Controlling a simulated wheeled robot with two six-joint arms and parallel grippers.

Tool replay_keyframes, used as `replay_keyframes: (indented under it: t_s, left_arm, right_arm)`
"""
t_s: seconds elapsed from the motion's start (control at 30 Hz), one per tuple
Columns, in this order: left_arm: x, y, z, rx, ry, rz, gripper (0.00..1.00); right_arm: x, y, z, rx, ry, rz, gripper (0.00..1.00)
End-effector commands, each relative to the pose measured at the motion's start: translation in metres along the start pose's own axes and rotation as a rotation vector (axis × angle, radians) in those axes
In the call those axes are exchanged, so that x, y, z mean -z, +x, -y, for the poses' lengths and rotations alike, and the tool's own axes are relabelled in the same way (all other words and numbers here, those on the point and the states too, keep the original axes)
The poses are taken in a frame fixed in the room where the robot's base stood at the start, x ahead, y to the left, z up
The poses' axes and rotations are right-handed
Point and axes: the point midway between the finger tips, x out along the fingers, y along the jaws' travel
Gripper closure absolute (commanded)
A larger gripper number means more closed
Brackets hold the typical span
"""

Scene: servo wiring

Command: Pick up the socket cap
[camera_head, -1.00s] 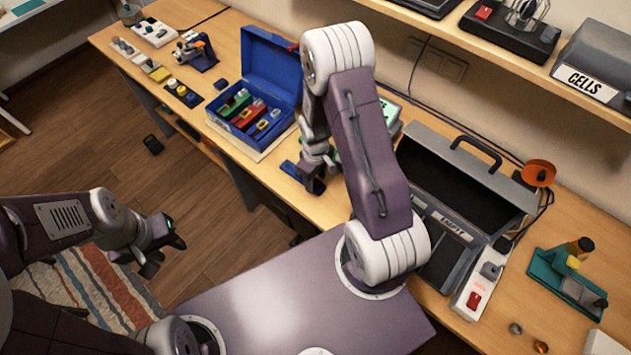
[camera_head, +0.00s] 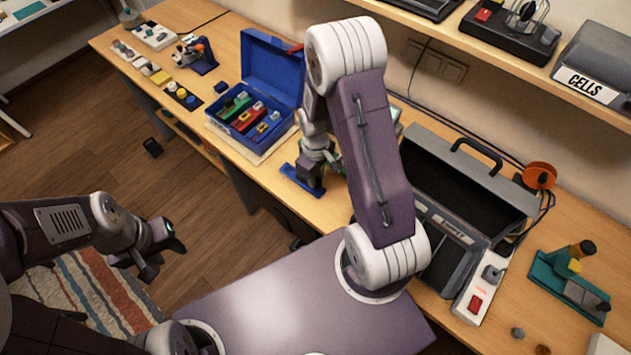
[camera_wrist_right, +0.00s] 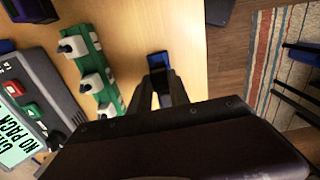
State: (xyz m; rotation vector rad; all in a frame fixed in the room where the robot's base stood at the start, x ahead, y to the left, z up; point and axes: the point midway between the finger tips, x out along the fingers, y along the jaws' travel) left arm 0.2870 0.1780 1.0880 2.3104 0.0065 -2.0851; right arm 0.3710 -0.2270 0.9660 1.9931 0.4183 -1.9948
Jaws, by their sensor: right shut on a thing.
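My right gripper (camera_wrist_right: 162,92) points down at the table near its front edge, with its fingers close together on a small blue piece, which I take to be the socket cap (camera_wrist_right: 157,60). The fingers cover part of this piece. In the head view my right gripper (camera_head: 312,187) is beside a flat blue piece (camera_head: 296,181) at the table edge; I cannot tell whether that is the same piece. My left gripper (camera_head: 166,252) hangs over the floor at the left with its fingers apart and nothing between them.
A green strip with white blocks (camera_wrist_right: 95,75) lies left of my right gripper in the wrist view, with a grey device with a screen (camera_wrist_right: 30,110) beyond it. A blue open box (camera_head: 272,65) and an open grey case (camera_head: 465,185) stand on the table.

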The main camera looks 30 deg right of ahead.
Motion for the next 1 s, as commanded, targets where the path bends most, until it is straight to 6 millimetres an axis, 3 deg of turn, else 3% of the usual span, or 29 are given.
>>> replay_keyframes:
  t_s: [0.03, 0.5, 0.7, 1.0]
  left_arm:
    - [0.0, 0.003, 0.0, 0.0, 0.0, 0.0, 0.64]
    - [-0.001, 0.013, 0.0, 0.0, 0.0, 0.0, 0.64]
    - [-0.001, 0.013, 0.0, 0.0, 0.0, 0.0, 0.64]
    - [-0.001, 0.013, 0.0, 0.0, 0.0, 0.0, 0.64]
  right_arm:
    - [0.001, -0.01, -0.001, -0.003, 0.0, -0.006, 1.0]
    - [-0.047, -0.07, 0.091, -0.001, -0.005, -0.004, 1.0]
    - [-0.054, -0.078, 0.103, 0.0, -0.001, -0.001, 1.0]
    - [-0.054, -0.078, 0.104, 0.0, 0.0, 0.0, 1.0]
